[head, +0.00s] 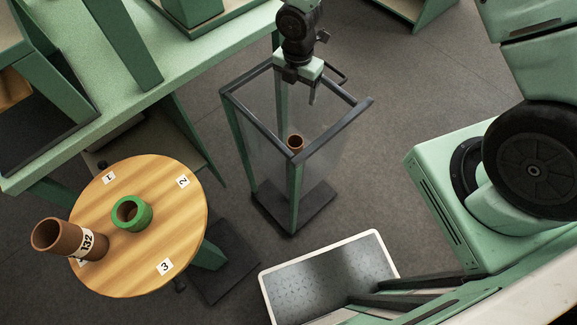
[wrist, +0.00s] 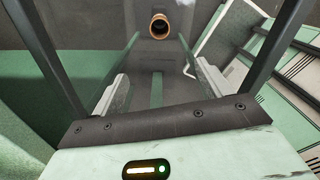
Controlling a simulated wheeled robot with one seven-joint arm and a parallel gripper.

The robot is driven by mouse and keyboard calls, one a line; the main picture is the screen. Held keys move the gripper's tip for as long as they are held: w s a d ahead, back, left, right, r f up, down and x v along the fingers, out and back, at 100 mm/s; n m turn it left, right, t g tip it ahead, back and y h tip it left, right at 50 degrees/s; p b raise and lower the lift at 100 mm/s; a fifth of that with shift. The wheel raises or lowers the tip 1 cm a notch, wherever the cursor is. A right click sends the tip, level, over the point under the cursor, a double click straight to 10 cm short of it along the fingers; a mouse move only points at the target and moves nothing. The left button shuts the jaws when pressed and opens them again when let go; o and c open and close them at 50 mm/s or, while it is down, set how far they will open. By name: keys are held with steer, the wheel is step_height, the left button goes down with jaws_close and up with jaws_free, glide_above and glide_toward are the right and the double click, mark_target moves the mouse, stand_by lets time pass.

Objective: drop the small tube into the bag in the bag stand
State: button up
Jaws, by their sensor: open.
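The small tube (head: 295,142), brown and open at the top, shows inside the rim outline of the bag stand (head: 235,107). It also shows in the wrist view (wrist: 159,26), beyond my fingertips and apart from them. I cannot tell how deep it is or whether it rests on anything. The bag (head: 262,150) is a see-through grey film hanging in the dark square frame on green posts. My gripper (head: 301,86) is over the stand's opening, pointing down. Its two fingers (wrist: 160,85) are spread with nothing between them.
A round wooden table (head: 185,225) at left holds a larger brown tube marked 132 (head: 62,238) and a green-ringed tube (head: 143,222). A green bench (head: 150,105) runs behind. A white-edged tray (head: 375,238) lies in front of the stand. Grey floor is clear right of the stand.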

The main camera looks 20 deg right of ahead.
step_height(320, 180, up, 18)
steer(key=shift+f, duration=0.25)
stand_by(0.3)
stand_by(0.3)
